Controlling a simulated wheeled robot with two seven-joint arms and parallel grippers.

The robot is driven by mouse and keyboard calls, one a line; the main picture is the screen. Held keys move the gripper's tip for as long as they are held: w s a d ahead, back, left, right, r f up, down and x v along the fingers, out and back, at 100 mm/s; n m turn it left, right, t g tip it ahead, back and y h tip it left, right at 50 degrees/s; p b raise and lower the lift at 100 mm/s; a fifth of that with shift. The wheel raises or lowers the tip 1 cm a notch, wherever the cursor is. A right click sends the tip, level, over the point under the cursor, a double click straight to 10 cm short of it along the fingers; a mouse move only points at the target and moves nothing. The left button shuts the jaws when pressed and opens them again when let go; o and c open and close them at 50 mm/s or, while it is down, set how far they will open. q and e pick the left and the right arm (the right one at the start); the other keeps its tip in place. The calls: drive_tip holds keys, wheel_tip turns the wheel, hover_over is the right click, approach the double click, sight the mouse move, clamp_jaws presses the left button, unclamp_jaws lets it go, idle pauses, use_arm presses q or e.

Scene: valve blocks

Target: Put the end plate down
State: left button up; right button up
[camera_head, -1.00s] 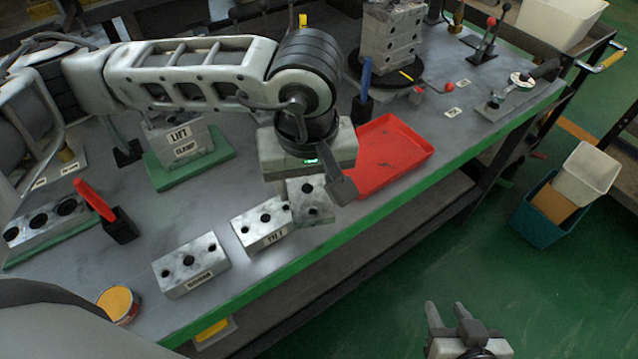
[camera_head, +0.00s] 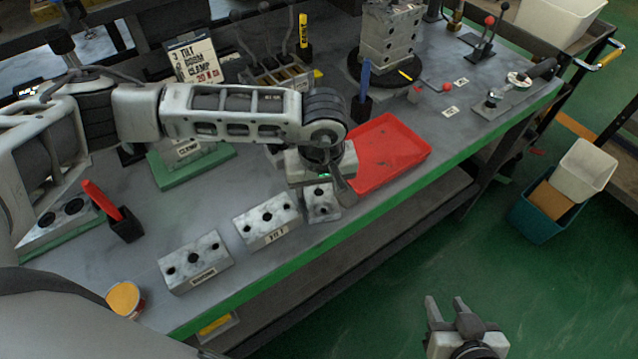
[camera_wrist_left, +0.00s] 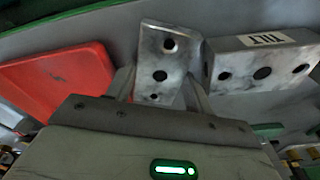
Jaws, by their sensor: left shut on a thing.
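The end plate (camera_head: 321,204) is a grey metal block with dark holes, at the right end of a row of blocks near the bench's front edge. My left gripper (camera_head: 333,186) is shut on it from above. In the left wrist view the end plate (camera_wrist_left: 163,62) sits between the two fingers (camera_wrist_left: 160,92). It is at or very near the bench top; I cannot tell whether it touches. My right gripper (camera_head: 447,308) is open and empty, out over the green floor.
The TILT block (camera_head: 268,221) stands close to the left of the plate, with a narrow gap. Another labelled block (camera_head: 195,263) is further left. A red tray (camera_head: 392,155) lies just right of the plate. The bench's green front edge (camera_head: 290,255) is near.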

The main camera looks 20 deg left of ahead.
sight(321, 199)
use_arm(q)
drive_tip(key=shift+f, duration=0.1)
drive_tip(key=o, duration=0.9)
drive_tip(key=r, duration=0.4)
drive_tip(key=s+r+b, duration=0.1)
drive_tip(key=r, duration=0.7)
drive_tip(key=shift+s+d+r+b, duration=0.1)
drive_tip(key=shift+s+d+b, duration=0.05)
drive_tip(key=shift+d+b, duration=0.2)
